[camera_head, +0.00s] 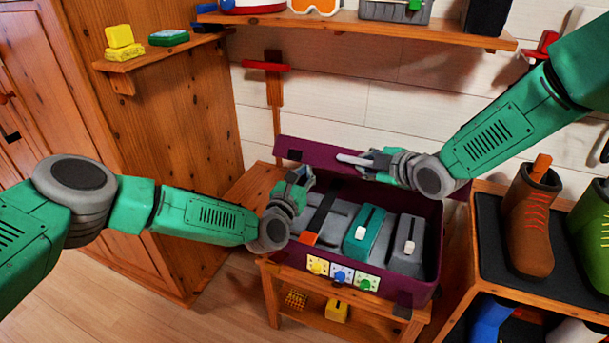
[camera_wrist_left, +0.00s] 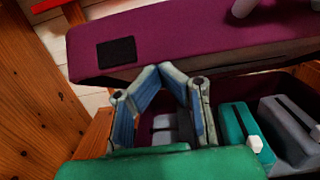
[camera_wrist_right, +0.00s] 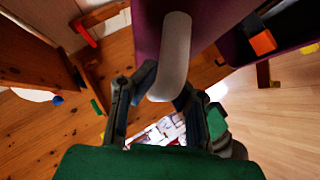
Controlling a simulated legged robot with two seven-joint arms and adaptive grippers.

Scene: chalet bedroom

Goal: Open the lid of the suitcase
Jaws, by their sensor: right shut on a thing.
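The maroon suitcase (camera_head: 425,255) sits on a low wooden bench with its lid (camera_head: 318,152) raised at the back and its inside exposed. The lid also shows in the left wrist view (camera_wrist_left: 200,38) and in the right wrist view (camera_wrist_right: 148,30). My right gripper (camera_head: 368,162) is at the lid, shut on the pale grey handle (camera_wrist_right: 172,60), which lies between its fingers. My left gripper (camera_head: 302,178) is over the suitcase's left back corner. In the left wrist view its fingertips (camera_wrist_left: 163,68) come together in front of the lid, with nothing seen between them.
Grey and teal items (camera_head: 364,232) with sliders lie in the suitcase. The wooden bench (camera_head: 268,290) holds it, with small yellow things below. A boot rack (camera_head: 495,268) stands close on the right, a wooden cabinet (camera_head: 180,130) on the left. A shelf (camera_head: 370,28) hangs above.

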